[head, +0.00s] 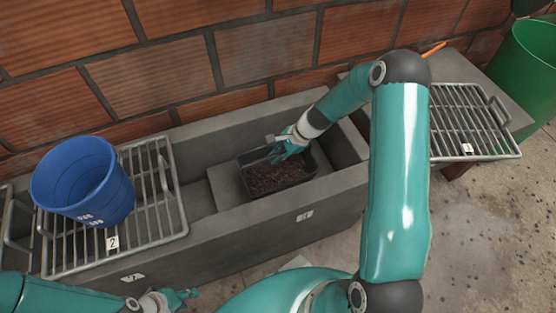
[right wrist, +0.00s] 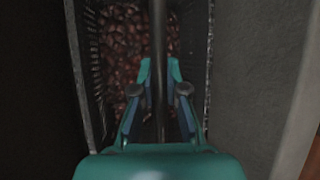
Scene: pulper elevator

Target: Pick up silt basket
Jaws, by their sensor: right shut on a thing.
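The silt basket (head: 276,180) is a dark, rectangular basket with brown, lumpy material in it. It is inside the grey concrete trough in the head view; I cannot tell whether it touches the bottom. My right gripper (head: 284,150) reaches down over its back part. In the right wrist view, the basket (right wrist: 92,70) lies below my right gripper (right wrist: 160,75), whose fingers are shut on a thin bar (right wrist: 158,30), seemingly the basket's handle. My left gripper (head: 170,299) is at the bottom left of the head view, apart from the basket; its finger opening is unclear.
The concrete trough (head: 250,218) has raised walls around the basket. A blue bucket (head: 85,180) stands on a metal grate (head: 160,215) at the left. Another grate (head: 465,120) and a green bin (head: 527,70) are at the right. A brick wall (head: 170,60) runs behind.

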